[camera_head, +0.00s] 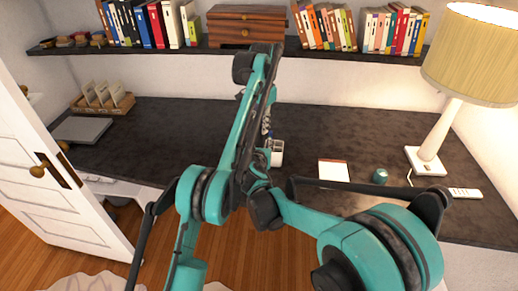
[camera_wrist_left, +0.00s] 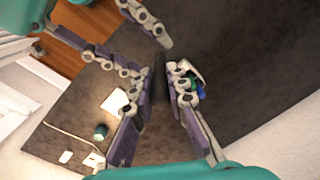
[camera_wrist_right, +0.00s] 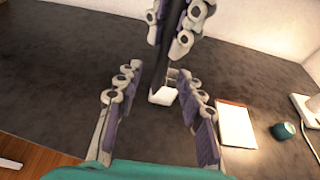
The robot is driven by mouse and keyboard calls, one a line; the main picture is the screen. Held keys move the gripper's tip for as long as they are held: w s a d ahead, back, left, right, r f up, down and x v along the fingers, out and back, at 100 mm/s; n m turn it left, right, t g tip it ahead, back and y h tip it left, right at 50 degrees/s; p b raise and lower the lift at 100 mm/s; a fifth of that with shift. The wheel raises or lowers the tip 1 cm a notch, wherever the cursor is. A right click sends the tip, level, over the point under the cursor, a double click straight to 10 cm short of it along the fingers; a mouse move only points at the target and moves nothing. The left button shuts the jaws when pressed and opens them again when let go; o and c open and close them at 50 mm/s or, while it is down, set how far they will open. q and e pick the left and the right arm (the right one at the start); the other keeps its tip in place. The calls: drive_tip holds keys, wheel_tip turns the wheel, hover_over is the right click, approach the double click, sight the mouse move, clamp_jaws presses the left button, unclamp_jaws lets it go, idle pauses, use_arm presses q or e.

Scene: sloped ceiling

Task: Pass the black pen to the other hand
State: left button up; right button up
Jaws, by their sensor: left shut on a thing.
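The black pen (camera_wrist_right: 172,47) is a dark upright stick in the right wrist view, in the fingers of my left gripper (camera_wrist_right: 178,24) at the top. It is also a dark blurred strip in the left wrist view (camera_wrist_left: 158,78). My left gripper (camera_wrist_left: 158,98) is shut on it. My right gripper (camera_wrist_right: 160,93) is open, its fingers apart on either side of the space below the pen. It also shows at the upper left of the left wrist view (camera_wrist_left: 143,42). In the head view my arms hide the pen and most of both grippers.
A small white holder (camera_wrist_right: 163,97) stands on the dark desk (camera_head: 160,140) beyond the grippers. A notepad (camera_head: 333,171), a teal cup (camera_head: 380,176) and a lamp (camera_head: 430,160) stand to the right. A shelf of books (camera_head: 155,27) runs along the back.

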sight(261, 140)
drive_tip(key=shift+x, duration=2)
clamp_jaws()
use_arm(q)
drive_tip(key=o, duration=0.9)
